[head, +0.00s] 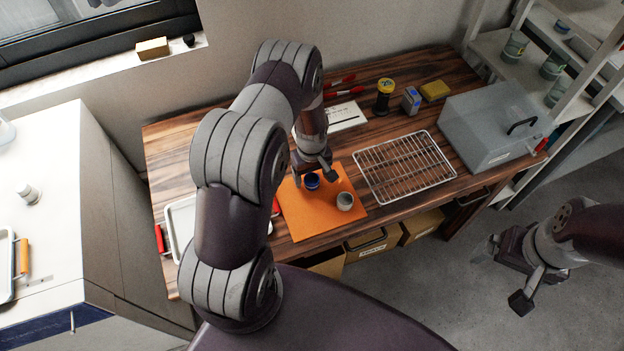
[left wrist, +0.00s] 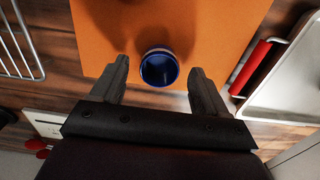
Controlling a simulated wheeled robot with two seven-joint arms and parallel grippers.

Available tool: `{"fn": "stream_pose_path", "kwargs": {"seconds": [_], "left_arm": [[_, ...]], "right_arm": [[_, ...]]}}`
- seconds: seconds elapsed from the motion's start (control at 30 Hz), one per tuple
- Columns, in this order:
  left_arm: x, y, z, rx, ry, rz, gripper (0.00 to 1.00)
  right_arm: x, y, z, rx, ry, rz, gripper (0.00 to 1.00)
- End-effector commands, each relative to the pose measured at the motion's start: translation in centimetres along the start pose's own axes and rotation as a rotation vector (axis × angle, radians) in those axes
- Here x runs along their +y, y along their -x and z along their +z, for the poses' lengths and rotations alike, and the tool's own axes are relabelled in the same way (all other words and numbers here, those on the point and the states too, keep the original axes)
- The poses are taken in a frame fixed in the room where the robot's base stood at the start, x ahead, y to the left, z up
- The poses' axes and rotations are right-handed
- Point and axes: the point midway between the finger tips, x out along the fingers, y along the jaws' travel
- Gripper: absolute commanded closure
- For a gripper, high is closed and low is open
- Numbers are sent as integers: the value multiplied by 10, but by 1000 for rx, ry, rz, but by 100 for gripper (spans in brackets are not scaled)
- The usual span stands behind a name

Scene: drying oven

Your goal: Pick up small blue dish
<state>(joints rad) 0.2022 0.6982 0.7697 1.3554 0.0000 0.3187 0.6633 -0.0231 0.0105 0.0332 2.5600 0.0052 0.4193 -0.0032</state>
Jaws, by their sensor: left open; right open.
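The small blue dish (head: 312,181) stands upright on an orange mat (head: 303,220) on the wooden table. In the left wrist view the dish (left wrist: 159,68) shows its round open top, just beyond and between the two fingertips. My left gripper (head: 312,172) is open above the dish, one finger to each side (left wrist: 158,72); I cannot tell whether the fingers touch it. My right gripper (head: 505,275) is open and empty, away from the table at the right, over the floor.
A wire rack (head: 404,166) lies right of the mat, with a grey metal box (head: 494,122) beyond. A white tray with red handles (head: 182,222) lies left, partly behind my left arm.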

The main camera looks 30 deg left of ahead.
Motion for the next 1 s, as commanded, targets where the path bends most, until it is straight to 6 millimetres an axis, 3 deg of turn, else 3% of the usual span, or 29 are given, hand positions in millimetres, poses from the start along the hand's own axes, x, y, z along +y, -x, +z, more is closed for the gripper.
{"fn": "stream_pose_path", "kwargs": {"seconds": [0.1, 0.33, 0.5, 0.83, 1.0], "left_arm": [[0, -13, 0, 0, -1, 0, 25], [0, -15, 0, 0, -1, 0, 29], [0, -15, 0, 0, -1, 0, 84], [1, -13, 0, 2, -1, 1, 85], [1, 4, -1, 3, -1, 3, 85]], "right_arm": [[0, 2, 0, 0, 0, 0, 1], [0, 1, 0, 0, 0, 0, 1], [0, 1, 0, 0, 0, 0, 1], [0, 1, 0, 0, 0, 0, 1], [0, -3, 0, 0, 0, 0, 1]]}}
